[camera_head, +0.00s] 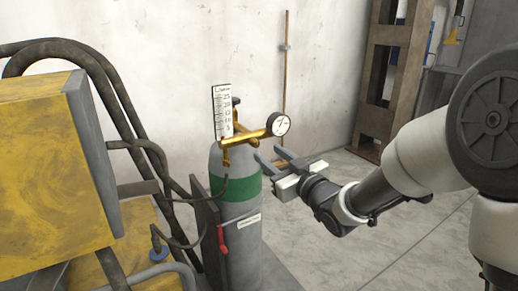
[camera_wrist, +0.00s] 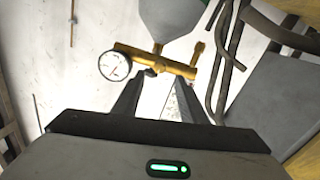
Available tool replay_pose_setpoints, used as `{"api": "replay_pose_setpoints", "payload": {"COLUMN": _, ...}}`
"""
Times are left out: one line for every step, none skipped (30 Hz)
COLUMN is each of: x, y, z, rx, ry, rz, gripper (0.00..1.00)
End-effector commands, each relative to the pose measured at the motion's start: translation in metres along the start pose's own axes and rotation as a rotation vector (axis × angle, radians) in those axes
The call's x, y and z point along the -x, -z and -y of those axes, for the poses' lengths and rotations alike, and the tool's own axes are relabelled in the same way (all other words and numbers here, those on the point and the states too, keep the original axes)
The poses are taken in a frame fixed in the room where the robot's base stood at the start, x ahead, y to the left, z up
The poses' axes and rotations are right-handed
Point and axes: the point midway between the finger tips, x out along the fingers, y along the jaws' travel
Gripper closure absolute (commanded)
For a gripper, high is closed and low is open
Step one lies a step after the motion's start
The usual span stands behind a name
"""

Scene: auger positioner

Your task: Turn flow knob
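A brass regulator (camera_head: 245,134) with a round white gauge (camera_head: 280,125) sits on top of a grey gas cylinder with a green band (camera_head: 236,190). A white flow scale (camera_head: 222,112) stands upright on it. My gripper (camera_head: 270,157) is open just right of the regulator and a little below the gauge. In the wrist view, my fingers (camera_wrist: 160,82) are apart, and the brass body (camera_wrist: 172,64) crosses beyond their tips. A small dark part, perhaps the flow knob (camera_wrist: 150,72), shows between the tips. I cannot tell whether a finger touches anything.
A yellow machine (camera_head: 45,175) with dark hoses (camera_head: 110,75) stands left of the cylinder. A red handle (camera_head: 221,240) hangs at the cylinder's front. The floor (camera_head: 350,250) right of the cylinder is clear.

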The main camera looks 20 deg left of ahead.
Motion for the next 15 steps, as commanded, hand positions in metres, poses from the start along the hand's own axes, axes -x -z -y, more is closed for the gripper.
{"api": "replay_pose_setpoints", "payload": {"x": -0.012, "y": -0.001, "z": 0.002, "rx": 0.0, "ry": 0.003, "rz": -0.002, "gripper": 0.61}}
{"api": "replay_pose_setpoints", "payload": {"x": -0.018, "y": -0.001, "z": 0.002, "rx": -0.001, "ry": 0.003, "rz": -0.001, "gripper": 0.61}}
{"api": "replay_pose_setpoints", "payload": {"x": -0.026, "y": -0.002, "z": 0.001, "rx": -0.001, "ry": 0.002, "rz": 0.0, "gripper": 0.61}}
{"api": "replay_pose_setpoints", "payload": {"x": -0.032, "y": -0.001, "z": 0.001, "rx": -0.001, "ry": 0.002, "rz": -0.002, "gripper": 0.61}}
{"api": "replay_pose_setpoints", "payload": {"x": -0.037, "y": -0.001, "z": 0.001, "rx": -0.001, "ry": 0.002, "rz": -0.001, "gripper": 0.61}}
{"api": "replay_pose_setpoints", "payload": {"x": -0.044, "y": -0.001, "z": 0.001, "rx": -0.001, "ry": 0.002, "rz": 0.0, "gripper": 0.61}}
{"api": "replay_pose_setpoints", "payload": {"x": -0.049, "y": -0.001, "z": 0.001, "rx": -0.001, "ry": 0.002, "rz": -0.001, "gripper": 0.61}}
{"api": "replay_pose_setpoints", "payload": {"x": -0.053, "y": -0.001, "z": 0.001, "rx": 0.0, "ry": 0.002, "rz": -0.001, "gripper": 0.61}}
{"api": "replay_pose_setpoints", "payload": {"x": -0.058, "y": -0.001, "z": 0.001, "rx": 0.0, "ry": 0.002, "rz": 0.0, "gripper": 0.61}}
{"api": "replay_pose_setpoints", "payload": {"x": -0.061, "y": -0.001, "z": 0.001, "rx": 0.0, "ry": 0.002, "rz": 0.0, "gripper": 0.61}}
{"api": "replay_pose_setpoints", "payload": {"x": -0.064, "y": -0.001, "z": 0.001, "rx": 0.0, "ry": 0.001, "rz": 0.0, "gripper": 0.61}}
{"api": "replay_pose_setpoints", "payload": {"x": -0.067, "y": -0.001, "z": 0.001, "rx": 0.0, "ry": 0.001, "rz": 0.0, "gripper": 0.61}}
{"api": "replay_pose_setpoints", "payload": {"x": -0.068, "y": 0.0, "z": 0.0, "rx": 0.0, "ry": 0.0, "rz": 0.0, "gripper": 0.61}}
{"api": "replay_pose_setpoints", "payload": {"x": -0.07, "y": 0.0, "z": 0.0, "rx": 0.0, "ry": 0.0, "rz": 0.001, "gripper": 0.61}}
{"api": "replay_pose_setpoints", "payload": {"x": -0.071, "y": -0.001, "z": 0.0, "rx": 0.0, "ry": 0.0, "rz": 0.001, "gripper": 0.61}}
